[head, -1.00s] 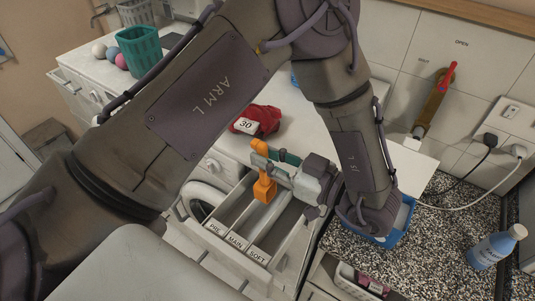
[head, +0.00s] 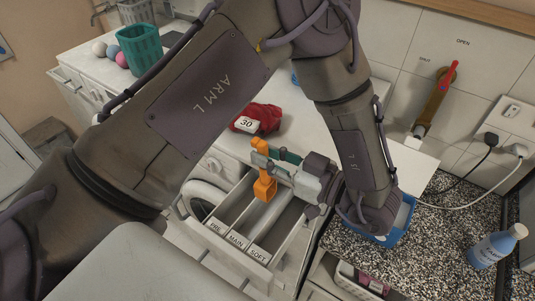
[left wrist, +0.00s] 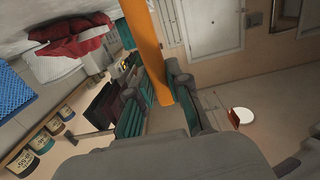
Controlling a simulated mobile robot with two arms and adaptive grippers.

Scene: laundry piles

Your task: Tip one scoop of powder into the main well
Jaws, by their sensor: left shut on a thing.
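My left gripper (head: 277,165) is shut on an orange scoop (head: 265,188), whose cup hangs low over the back part of the open dispenser drawer (head: 288,262). The scoop's handle rises between the gripper's fingers. The drawer has wells marked PRE, MAIN and SOFT; the main well (head: 248,222) is the middle one. I cannot tell the cup's exact height above it, nor see powder in the cup. In the left wrist view the orange handle (left wrist: 145,45) runs between the fingers of my left gripper (left wrist: 165,105). My right gripper is not in view.
A blue tub (head: 408,219) stands on the speckled counter, partly behind my left wrist. A blue bottle (head: 492,250) stands at the right. A red cloth (head: 265,115) with a "30" tag lies behind the drawer. A green basket (head: 138,49) stands far back left.

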